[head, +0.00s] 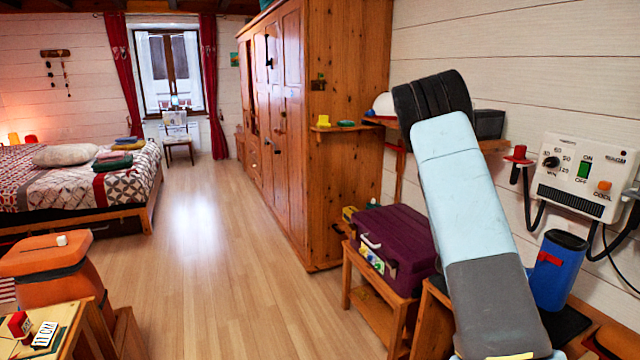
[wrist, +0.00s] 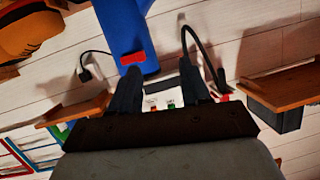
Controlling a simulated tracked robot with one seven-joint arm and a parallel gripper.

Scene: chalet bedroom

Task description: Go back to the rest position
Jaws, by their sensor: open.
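My gripper (wrist: 159,72) shows in the wrist view as two dark fingers standing apart, with nothing between them. It is open and empty. In the wrist view the picture looks upside down, and the white control box, partly hidden, shows behind and between the fingers. In the head view my arm rises at the right, with its light blue and grey links in front of the wall; my gripper itself does not show there.
A blue container (head: 562,270) stands right of my arm, below the wall-mounted control box (head: 583,178) with its hanging cables. A purple case (head: 395,240) sits on a low wooden bench left of my arm. The wooden floor (head: 215,270) in the middle is clear.

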